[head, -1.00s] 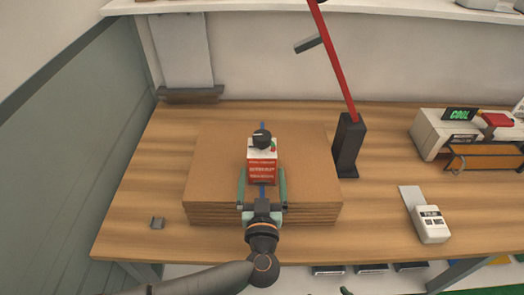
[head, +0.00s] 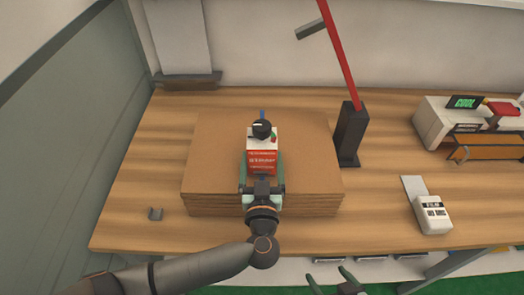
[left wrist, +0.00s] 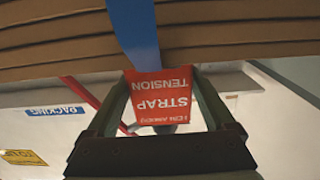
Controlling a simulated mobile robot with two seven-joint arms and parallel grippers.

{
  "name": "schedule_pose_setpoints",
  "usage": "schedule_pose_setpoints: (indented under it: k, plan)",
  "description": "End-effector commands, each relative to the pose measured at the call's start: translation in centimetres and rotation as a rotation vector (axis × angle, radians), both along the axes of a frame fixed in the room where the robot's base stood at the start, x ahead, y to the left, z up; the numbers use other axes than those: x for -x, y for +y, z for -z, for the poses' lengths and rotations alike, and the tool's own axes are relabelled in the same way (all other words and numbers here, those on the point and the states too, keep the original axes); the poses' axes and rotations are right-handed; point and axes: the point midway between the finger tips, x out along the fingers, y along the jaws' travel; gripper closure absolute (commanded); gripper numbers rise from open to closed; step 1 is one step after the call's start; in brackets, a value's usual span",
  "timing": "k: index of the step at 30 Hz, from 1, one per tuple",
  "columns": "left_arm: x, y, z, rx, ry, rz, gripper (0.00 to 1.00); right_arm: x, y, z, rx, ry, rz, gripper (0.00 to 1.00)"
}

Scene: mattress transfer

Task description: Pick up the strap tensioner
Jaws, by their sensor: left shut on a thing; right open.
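The strap tensioner (head: 262,160) is a red and white box with a black knob on top. It is at the middle of the cardboard stack in the head view. Its red lettered face (left wrist: 163,95) shows in the left wrist view between my fingers. My left gripper (head: 262,178) is shut on the tensioner from the front side. A blue strap (left wrist: 135,30) runs along the cardboard edge behind the tensioner; a bit shows above the knob in the head view. My right gripper (head: 338,284) is open and empty at the bottom edge of the head view, in front of the table.
The flat cardboard stack (head: 215,165) lies on the wooden table (head: 150,185). A black stand (head: 350,135) with a red arm is close to its right. Bare table surrounds the stack.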

Motion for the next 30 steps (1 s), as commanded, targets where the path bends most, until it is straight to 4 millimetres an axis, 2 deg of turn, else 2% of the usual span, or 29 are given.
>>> schedule_pose_setpoints:
  k: [2,12,23,26,30]
  plan:
    - [0.0,0.1,0.0,-0.001,0.0,-0.002,0.63,0.0,0.0,0.0,0.0,0.0,0.0,0.0]
    - [-0.1,0.1,0.0,-0.001,0.0,-0.002,1.0,0.0,0.0,0.0,0.0,0.0,0.0,0.0]
    - [-0.1,0.0,-0.5,0.002,-0.007,-0.002,1.0,0.0,0.0,0.0,0.0,-0.001,0.0,0.0]
    - [-0.1,0.0,-1.2,0.004,-0.007,-0.002,1.0,0.0,0.0,0.0,0.0,-0.001,0.0,0.0]
    - [-0.1,0.0,-3.4,0.008,-0.01,0.0,1.0,0.0,0.0,0.1,0.0,-0.001,0.0,0.0]
